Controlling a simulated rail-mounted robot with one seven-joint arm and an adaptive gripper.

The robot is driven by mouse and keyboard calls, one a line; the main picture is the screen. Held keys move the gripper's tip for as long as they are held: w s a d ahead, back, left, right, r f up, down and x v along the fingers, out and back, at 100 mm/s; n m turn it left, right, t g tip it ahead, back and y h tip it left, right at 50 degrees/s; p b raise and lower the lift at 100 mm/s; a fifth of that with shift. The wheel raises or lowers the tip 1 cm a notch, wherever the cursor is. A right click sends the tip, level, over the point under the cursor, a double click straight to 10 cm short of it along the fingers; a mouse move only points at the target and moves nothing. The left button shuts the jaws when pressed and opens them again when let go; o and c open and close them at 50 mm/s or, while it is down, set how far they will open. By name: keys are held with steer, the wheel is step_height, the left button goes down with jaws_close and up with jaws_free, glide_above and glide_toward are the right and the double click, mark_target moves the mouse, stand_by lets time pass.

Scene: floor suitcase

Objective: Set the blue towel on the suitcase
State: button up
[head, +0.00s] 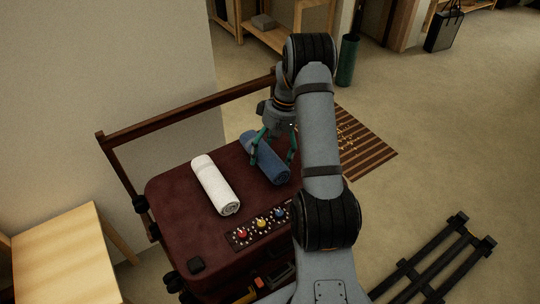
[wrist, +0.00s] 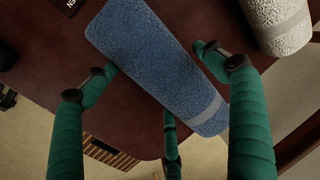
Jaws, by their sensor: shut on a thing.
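The rolled blue towel (head: 266,157) is at the far right part of the dark red suitcase's top (head: 180,240). My gripper (head: 272,157) is over it with green fingers on both sides, shut on it. In the wrist view the blue towel (wrist: 160,65) runs diagonally between the fingers, with a grey band near its lower end. The towel is over the suitcase top; whether it rests on it or hangs just above is hard to tell. My arm hides part of the suitcase's right side.
A rolled white towel (head: 215,184) lies on the suitcase, left of the blue one. A panel with coloured knobs (head: 262,224) is at the front edge. A wooden rail (head: 190,108) stands behind. A wooden table (head: 66,258) is at left, a black rack (head: 440,262) at right.

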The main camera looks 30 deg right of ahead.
steer(key=shift+f, duration=0.6)
steer(key=shift+f, duration=0.1)
steer(key=shift+f, duration=0.2)
steer(key=o, duration=1.2)
steer(key=shift+r, duration=0.15)
steer(key=shift+d+r, duration=0.1)
steer(key=shift+r, duration=0.25)
steer(key=v, duration=1.1)
steer(key=shift+r, duration=0.25)
